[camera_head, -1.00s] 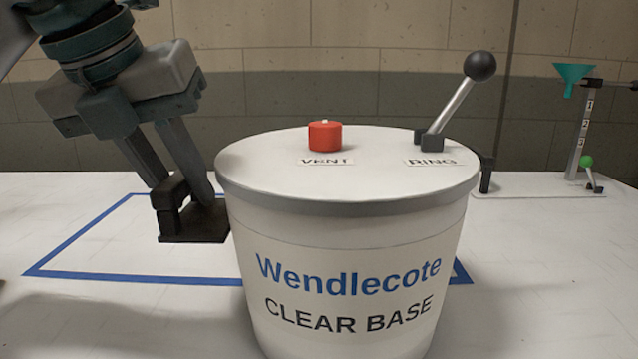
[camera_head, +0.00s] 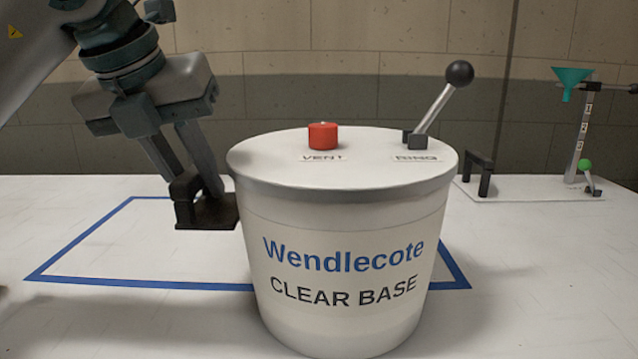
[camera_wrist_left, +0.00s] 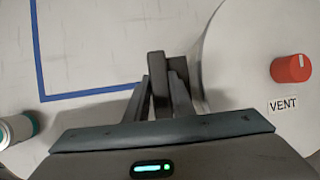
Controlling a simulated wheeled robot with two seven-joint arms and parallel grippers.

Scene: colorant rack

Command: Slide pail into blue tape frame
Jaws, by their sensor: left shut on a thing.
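The white pail (camera_head: 345,235) stands upright on the white table, labelled Wendlecote CLEAR BASE. Its lid carries a red vent knob (camera_head: 323,136) and a ring lever with a black ball (camera_head: 459,74). The blue tape frame (camera_head: 140,283) lies behind and left of the pail, which hides part of it. The front of the pail's base is on the near side of the frame's front line. My left gripper (camera_head: 190,190) is shut on the dark handle (camera_head: 215,213) at the pail's left side. The wrist view shows this handle (camera_wrist_left: 158,78) between the fingers. My right gripper is out of view.
At the back right, a white plate holds a black bracket (camera_head: 478,176), a stand with a teal funnel (camera_head: 571,82) and a green-knobbed lever (camera_head: 585,165). A teal-and-white cylinder (camera_wrist_left: 17,130) shows in the wrist view. The frame's visible left interior is clear.

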